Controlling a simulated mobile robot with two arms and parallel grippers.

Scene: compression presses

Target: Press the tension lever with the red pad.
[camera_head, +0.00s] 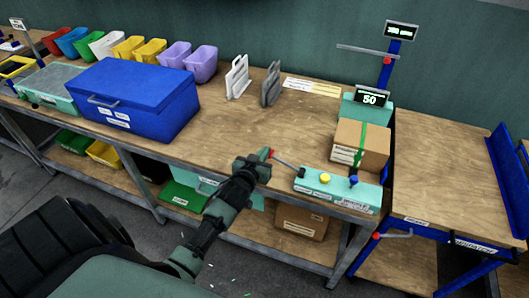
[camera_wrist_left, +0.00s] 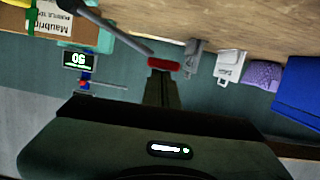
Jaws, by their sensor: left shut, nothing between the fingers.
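The tension lever (camera_head: 287,163) is a grey bar that sticks out to the left from the teal strapping unit (camera_head: 336,187) at the table's front edge. Its red pad (camera_head: 270,152) is at the free end. In the left wrist view the lever (camera_wrist_left: 118,33) comes in from the upper left and the red pad (camera_wrist_left: 163,65) lies straight beyond my fingertips. My left gripper (camera_head: 264,158) is shut and empty, with its tips at the red pad. I cannot tell whether they touch it. My right gripper is not in view.
A green-strapped carton (camera_head: 345,157) sits behind the unit, by a display reading 50 (camera_head: 370,99). A blue box (camera_head: 135,97) is at the left; the table between is mostly clear.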

